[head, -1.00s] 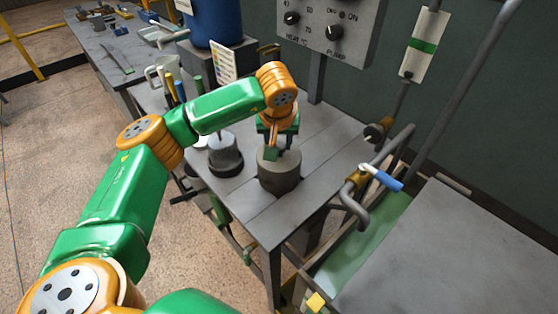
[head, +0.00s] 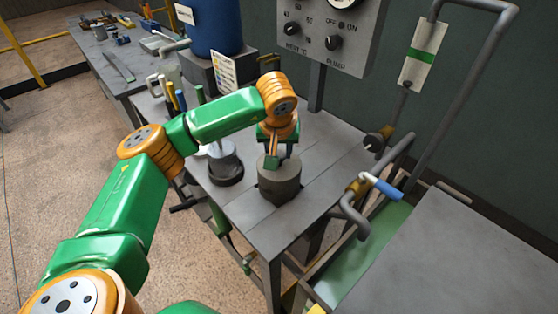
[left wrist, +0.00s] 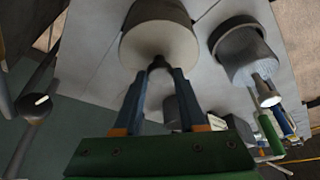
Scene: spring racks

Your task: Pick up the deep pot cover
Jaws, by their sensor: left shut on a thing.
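The deep pot cover (head: 281,179) is a grey-brown cylinder with a knob on top, standing at the table's middle in the head view. It also shows at the top of the left wrist view (left wrist: 160,28). My left gripper (head: 272,160) is directly above it, pointing down. In the left wrist view its fingertips (left wrist: 159,64) meet at the knob and are shut on it. The fingers hide most of the knob. I cannot tell whether the cover is clear of what is under it. My right gripper is not in view.
A darker round piece with a pale stem (head: 226,165) stands close on the left. Behind it are upright tools and a blue drum (head: 213,25). A pipe with a blue-handled valve (head: 382,187) is at right. The table's front (head: 262,222) is bare.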

